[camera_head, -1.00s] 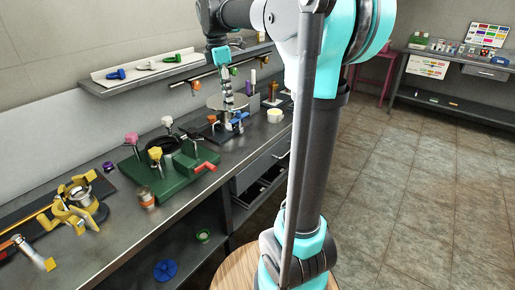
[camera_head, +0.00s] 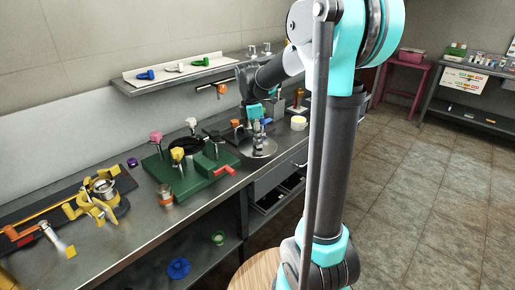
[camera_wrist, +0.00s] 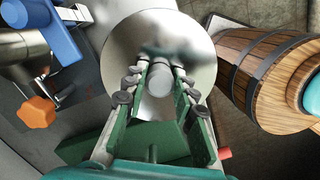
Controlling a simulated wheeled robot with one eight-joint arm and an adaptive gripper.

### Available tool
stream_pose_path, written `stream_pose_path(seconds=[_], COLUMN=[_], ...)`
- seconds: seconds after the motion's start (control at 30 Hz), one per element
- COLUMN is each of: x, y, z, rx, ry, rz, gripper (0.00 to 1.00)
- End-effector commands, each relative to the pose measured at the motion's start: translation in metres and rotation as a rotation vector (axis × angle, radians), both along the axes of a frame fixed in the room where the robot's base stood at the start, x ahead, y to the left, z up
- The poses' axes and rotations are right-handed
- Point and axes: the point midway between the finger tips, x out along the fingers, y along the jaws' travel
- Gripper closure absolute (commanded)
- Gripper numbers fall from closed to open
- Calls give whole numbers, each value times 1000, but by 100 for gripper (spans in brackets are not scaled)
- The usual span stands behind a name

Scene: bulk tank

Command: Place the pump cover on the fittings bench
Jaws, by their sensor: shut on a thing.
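The pump cover, seemingly the shiny round metal disc (camera_wrist: 190,35) with a central knob, fills the upper middle of the wrist view. My gripper (camera_wrist: 159,76) is shut on its knob. In the head view the disc (camera_head: 262,152) shows below my gripper (camera_head: 257,134), near the front edge of the long steel bench (camera_head: 190,222), right of the green block. I cannot tell whether it touches the bench. A second bench (camera_head: 488,123) stands far right. The frames do not show which one is the fittings bench.
A green fixture (camera_head: 190,178) with several knobs and a red handle stands beside the disc. Yellow clamps (camera_head: 100,205) and a jar (camera_head: 166,195) are further left. A wooden barrel (camera_wrist: 262,70) lies right of the disc in the wrist view. The floor at right is clear.

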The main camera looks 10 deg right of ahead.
Motion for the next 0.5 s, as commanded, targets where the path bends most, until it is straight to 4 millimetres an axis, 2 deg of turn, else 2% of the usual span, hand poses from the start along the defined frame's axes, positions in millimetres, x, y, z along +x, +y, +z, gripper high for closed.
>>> stream_pose_path(seconds=[0.3,0.5], x=[0,0], y=[0,0], z=[-35,-40], rx=[0,0], ry=[0,0], rz=[0,0], gripper=[100,100])
